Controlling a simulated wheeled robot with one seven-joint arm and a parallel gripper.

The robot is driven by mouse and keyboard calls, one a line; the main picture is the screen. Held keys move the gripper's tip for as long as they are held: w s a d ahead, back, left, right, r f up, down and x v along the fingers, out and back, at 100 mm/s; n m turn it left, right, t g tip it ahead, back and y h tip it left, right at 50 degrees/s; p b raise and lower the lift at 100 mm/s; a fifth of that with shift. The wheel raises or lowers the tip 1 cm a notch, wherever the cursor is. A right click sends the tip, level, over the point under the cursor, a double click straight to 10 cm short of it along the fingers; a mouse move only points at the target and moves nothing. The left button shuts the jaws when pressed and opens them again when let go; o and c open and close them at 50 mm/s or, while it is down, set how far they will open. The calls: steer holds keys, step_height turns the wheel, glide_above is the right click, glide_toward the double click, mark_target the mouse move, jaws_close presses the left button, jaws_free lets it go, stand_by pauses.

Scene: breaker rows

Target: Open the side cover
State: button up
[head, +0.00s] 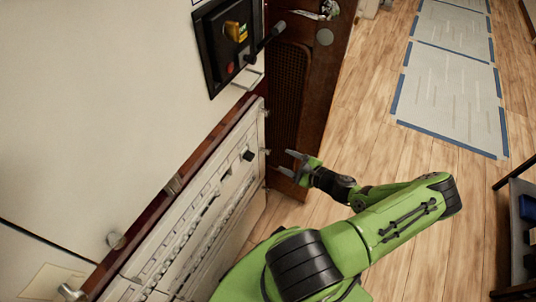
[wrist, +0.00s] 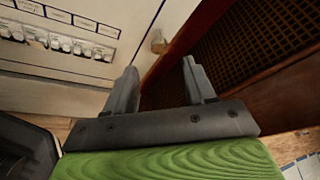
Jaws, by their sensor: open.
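A white breaker panel (head: 205,215) with rows of small switches stands at the lower left of the head view, and its corner shows at the upper left of the wrist view (wrist: 70,58). A brown wooden side with a dark mesh grille (head: 289,92) meets its right edge; the grille is also in the wrist view (wrist: 245,45). I cannot tell for sure which of these is the side cover. My gripper (head: 287,163) is open and empty beside the panel's right edge. In the wrist view a small metal knob (wrist: 158,42) at that edge lies just beyond the fingertips, apparently untouched.
The wooden floor to the right is open, with grey mats (head: 450,90) edged in blue tape. A dark shelf (head: 520,225) stands at the right edge.

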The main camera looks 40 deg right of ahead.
mark_target(270, 153)
steer(key=b+x, duration=0.2)
steer(key=x, duration=0.7)
steer(key=shift+w+f, duration=0.2)
steer(key=shift+c, duration=0.3)
jaws_close()
